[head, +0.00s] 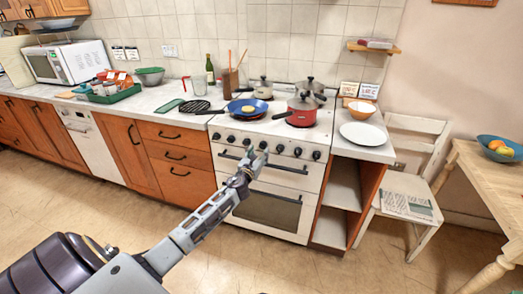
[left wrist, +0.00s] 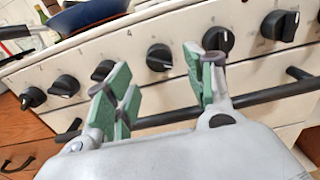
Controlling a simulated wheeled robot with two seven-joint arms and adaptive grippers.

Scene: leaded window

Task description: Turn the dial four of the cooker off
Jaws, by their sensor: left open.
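The white cooker (head: 272,190) stands in the middle of the head view with a row of black dials along its front panel. Counting from the left, the fourth dial (head: 263,146) is just above my left gripper (head: 254,162). In the left wrist view that dial (left wrist: 159,57) shows between and just beyond the open fingers of the left gripper (left wrist: 160,80), with no visible contact. The gripper is empty, its green pads spread apart. The dial labels are too small to read surely, and the dial's exact setting is unclear. My right gripper is not in view.
The oven's handle bar (left wrist: 262,96) runs just below the dials, close to the fingers. Neighbouring dials (left wrist: 218,38) sit close on both sides. A blue pan (head: 247,108) and a red pot (head: 301,110) stand on the hob. The floor in front is clear.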

